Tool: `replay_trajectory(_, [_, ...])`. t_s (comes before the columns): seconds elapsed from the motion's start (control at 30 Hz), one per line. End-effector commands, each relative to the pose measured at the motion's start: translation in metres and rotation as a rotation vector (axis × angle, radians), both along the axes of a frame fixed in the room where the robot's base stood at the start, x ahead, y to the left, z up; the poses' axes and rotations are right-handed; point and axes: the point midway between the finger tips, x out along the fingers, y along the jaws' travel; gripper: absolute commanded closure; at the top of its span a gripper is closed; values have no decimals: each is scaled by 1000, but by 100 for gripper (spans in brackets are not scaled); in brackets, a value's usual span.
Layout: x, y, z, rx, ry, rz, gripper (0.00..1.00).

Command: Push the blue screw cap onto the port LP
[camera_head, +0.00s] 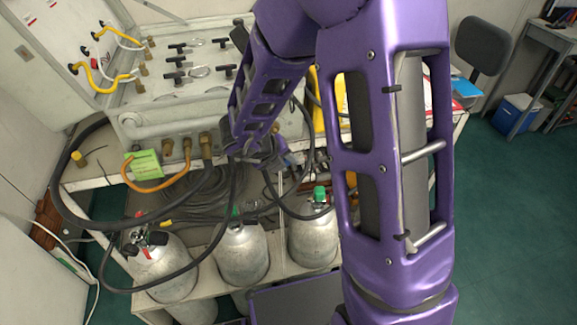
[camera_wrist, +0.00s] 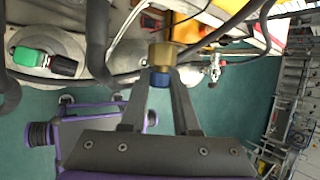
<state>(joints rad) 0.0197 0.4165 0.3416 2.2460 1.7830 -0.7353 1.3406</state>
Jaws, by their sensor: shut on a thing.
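In the wrist view, the blue screw cap (camera_wrist: 160,79) is between the tips of my gripper (camera_wrist: 160,88), which is shut on it. A brass port fitting (camera_wrist: 163,55) lies directly beyond the cap and lines up with it. The two appear to meet, but I cannot tell whether the cap is seated or only in front. In the head view, my gripper (camera_head: 262,158) is at the front edge of the panel, right of the row of brass ports (camera_head: 205,145). My arm and hoses hide the cap and its port there. No LP lettering is readable.
Black hoses (camera_head: 235,205) hang close around my gripper. Several grey cylinders (camera_head: 242,252) stand below the panel. An orange hose (camera_head: 155,187) and green tag (camera_head: 143,167) are to the left. In the wrist view, a thick dark hose (camera_wrist: 98,45) runs left of the fingers.

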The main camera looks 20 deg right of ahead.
Motion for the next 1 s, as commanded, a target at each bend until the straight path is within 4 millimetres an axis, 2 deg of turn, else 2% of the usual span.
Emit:
replay_trajectory(0.7, [58, 0, 1, 0, 0, -1, 100])
replay_trajectory(1.0, [56, 0, 1, 0, -1, 0, 100])
